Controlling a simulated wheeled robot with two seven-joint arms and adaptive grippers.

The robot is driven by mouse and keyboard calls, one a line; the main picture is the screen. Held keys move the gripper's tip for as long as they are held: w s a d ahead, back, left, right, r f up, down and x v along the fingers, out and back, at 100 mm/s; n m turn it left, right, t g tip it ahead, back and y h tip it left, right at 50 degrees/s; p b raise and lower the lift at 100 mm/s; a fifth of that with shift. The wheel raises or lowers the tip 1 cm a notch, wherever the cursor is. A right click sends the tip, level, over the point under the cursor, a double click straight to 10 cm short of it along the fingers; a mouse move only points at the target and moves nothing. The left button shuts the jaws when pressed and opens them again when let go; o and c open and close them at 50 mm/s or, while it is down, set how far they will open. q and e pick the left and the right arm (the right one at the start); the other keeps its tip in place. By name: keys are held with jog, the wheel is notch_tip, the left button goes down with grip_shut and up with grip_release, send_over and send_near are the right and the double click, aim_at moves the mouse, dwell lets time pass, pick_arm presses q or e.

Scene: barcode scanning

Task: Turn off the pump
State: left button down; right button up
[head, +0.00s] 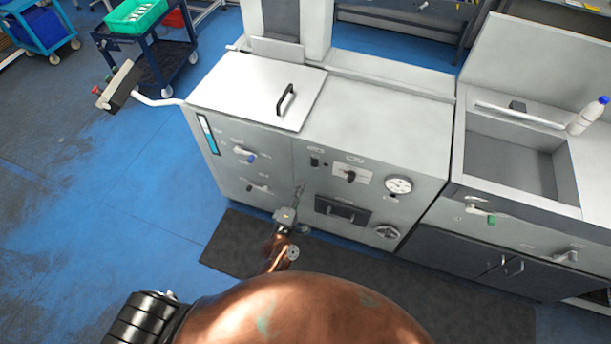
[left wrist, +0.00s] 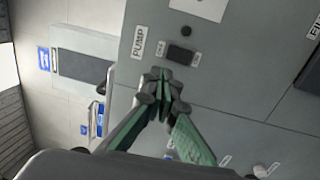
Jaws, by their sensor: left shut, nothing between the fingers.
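The pump switch (head: 315,162) is a small dark rocker on the grey machine's front panel, under a white label. In the left wrist view, the dark switch (left wrist: 180,55) sits beside the "PUMP" label (left wrist: 139,42), with small labels at its two ends. I cannot tell which way it is set. My left gripper (head: 301,188) is shut and empty, a little below the switch in the head view. In the left wrist view its closed fingertips (left wrist: 162,76) appear just short of the switch; contact is not visible. My right gripper is not in view.
A knob (head: 350,176), a round gauge (head: 398,185) and a black recessed handle (head: 342,210) are right of the switch. Valve levers (head: 245,154) are to its left. A sink unit (head: 522,160) adjoins on the right. Blue floor (head: 140,200) is open at left.

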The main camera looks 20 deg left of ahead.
pick_arm(q)
jog(key=shift+s+r, duration=0.15)
jog(key=shift+s, duration=0.65)
jog(key=shift+s+r, duration=0.1)
jog(key=shift+s, duration=0.65)
jog(key=s+a+f+m+g, duration=0.2)
jog(key=s+f+m+g, duration=0.15)
jog(key=s+f, duration=0.6)
jog(key=s+a+f+m+g+h, duration=0.1)
jog(key=s+f+m+g, duration=0.3)
jog(key=f, duration=1)
jog(key=s+a+f+m+g, duration=0.2)
jog(key=s+f+m, duration=0.2)
jog(key=s+f, duration=0.6)
jog(key=s+a+f+m+g, duration=0.2)
jog(key=s+f, duration=0.3)
jog(key=s, duration=0.5)
jog(key=s+a+f+m+g+y, duration=0.1)
jog(key=s+a+f+m+g, duration=0.2)
jog(key=s, duration=0.8)
jog(key=s+a+f+m+g, duration=0.2)
jog(key=s+f, duration=0.5)
jog(key=s, duration=0.4)
jog(key=shift+a+f+m+g+y, duration=0.25)
jog(key=shift+a+m+g+y, duration=0.15)
jog(key=shift+a+g, duration=0.35)
